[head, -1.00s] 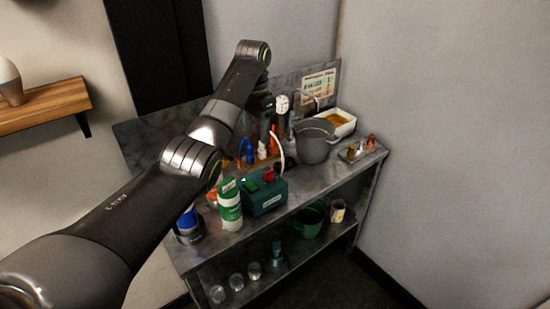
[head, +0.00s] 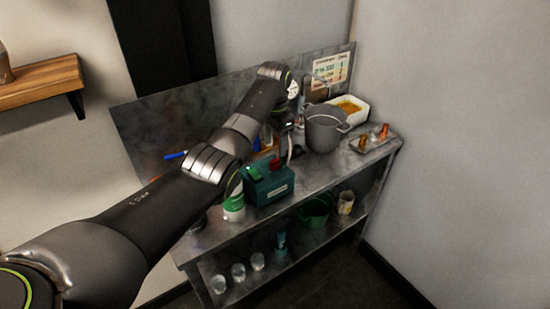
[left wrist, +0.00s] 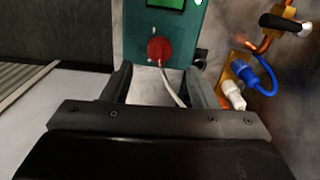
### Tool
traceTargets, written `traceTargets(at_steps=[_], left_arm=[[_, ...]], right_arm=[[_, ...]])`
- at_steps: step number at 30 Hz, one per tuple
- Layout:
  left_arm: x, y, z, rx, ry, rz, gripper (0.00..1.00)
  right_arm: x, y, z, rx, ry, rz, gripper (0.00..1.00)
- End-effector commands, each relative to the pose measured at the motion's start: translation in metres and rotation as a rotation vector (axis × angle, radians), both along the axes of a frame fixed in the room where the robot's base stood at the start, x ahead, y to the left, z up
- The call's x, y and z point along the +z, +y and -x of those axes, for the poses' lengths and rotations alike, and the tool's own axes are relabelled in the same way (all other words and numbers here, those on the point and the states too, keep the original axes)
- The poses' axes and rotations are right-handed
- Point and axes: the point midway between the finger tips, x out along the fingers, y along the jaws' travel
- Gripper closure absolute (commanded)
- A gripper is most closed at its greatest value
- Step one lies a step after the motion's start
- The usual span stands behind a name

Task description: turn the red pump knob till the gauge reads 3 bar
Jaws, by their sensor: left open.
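The red pump knob (left wrist: 159,50) sits on the front of a green box (left wrist: 132,35) in the left wrist view. My right gripper is not in view.
A green-and-white bottle (head: 234,208) stands left of the box. A grey pot (head: 324,130) and a white tray (head: 352,108) stand to the right. A blue connector (left wrist: 257,75) and copper pipe lie right of the knob. Glasses (head: 238,272) stand on the lower shelf.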

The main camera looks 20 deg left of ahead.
Motion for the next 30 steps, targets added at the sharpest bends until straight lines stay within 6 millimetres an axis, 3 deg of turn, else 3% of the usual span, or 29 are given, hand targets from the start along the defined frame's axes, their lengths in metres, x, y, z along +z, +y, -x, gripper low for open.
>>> traceTargets(at_steps=[3, 9, 22, 30], left_arm=[[-0.024, 0.000, 0.001, 0.000, 0.005, 0.000, 0.47], [-0.053, 0.000, 0.001, -0.001, 0.003, 0.000, 0.47], [-0.065, 0.000, 0.000, -0.001, 0.001, -0.001, 0.47], [-0.064, 0.000, 0.000, -0.001, 0.001, -0.001, 0.79]], right_arm=[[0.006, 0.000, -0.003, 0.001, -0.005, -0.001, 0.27], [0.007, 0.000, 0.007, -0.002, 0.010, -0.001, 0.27], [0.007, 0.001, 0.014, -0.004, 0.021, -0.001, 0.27], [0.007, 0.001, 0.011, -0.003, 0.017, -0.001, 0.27]])
